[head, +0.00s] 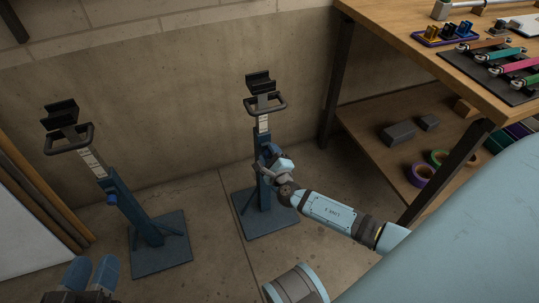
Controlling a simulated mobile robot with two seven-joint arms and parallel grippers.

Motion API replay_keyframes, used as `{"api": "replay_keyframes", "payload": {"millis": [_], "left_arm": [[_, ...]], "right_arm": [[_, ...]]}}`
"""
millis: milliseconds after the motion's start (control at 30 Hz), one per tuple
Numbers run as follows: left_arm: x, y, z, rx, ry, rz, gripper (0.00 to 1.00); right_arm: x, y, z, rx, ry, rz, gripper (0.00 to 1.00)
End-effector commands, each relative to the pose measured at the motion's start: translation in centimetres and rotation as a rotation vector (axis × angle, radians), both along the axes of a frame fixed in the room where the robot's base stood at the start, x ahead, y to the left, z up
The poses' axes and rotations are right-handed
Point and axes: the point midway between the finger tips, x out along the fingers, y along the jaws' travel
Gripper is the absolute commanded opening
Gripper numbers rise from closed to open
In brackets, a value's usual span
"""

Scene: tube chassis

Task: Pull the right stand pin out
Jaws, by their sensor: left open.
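The right stand (261,140) is a dark blue post on a square base plate, with a black cradle and a loop handle on top. My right gripper (268,160) is at the middle of this post, touching or very close to it. The stand's pin cannot be made out there; the gripper covers that part, and I cannot tell whether its fingers are open or shut. My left gripper (92,274) is open and empty at the bottom left, away from both stands.
A wooden workbench (400,30) with coloured tubes on a dark mat stands at the right, with a lower shelf (375,150) holding grey blocks and tape rolls. A concrete wall is close behind the stands. A white panel and wooden strips lean at the left. Floor between the stands is clear.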

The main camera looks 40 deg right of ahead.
Motion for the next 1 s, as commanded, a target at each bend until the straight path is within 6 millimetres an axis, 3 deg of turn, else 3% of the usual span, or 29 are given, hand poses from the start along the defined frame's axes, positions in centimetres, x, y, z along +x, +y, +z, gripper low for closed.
{"api": "replay_keyframes", "payload": {"millis": [33,200,367,633,900,933,1000], "left_arm": [[0.0,0.0,0.0,0.0,0.0,0.0,0.43],[0.0,0.0,0.0,0.0,0.0,0.0,0.43],[0.0,0.0,0.2,-0.001,0.0,0.0,0.43],[-0.1,-0.1,2.0,-0.038,-0.014,0.011,0.43],[-0.5,-0.2,1.2,-0.051,0.004,0.018,0.43],[-0.4,-0.2,1.2,-0.052,0.003,0.018,0.43],[-0.4,-0.2,1.3,-0.053,0.002,0.018,0.43]], "right_arm": [[0.0,0.0,0.0,0.0,0.0,0.0,0.35],[0.0,0.0,0.0,0.0,0.0,0.0,0.0],[-0.3,0.1,0.1,0.0,0.001,0.001,0.0],[-3.9,0.9,0.2,0.001,0.002,0.0,0.0],[-4.0,1.0,-0.1,0.001,0.001,0.001,0.0],[-4.0,1.0,-0.1,0.001,0.001,0.001,0.35],[-4.0,1.0,-0.1,0.001,0.001,0.001,0.51]]}}
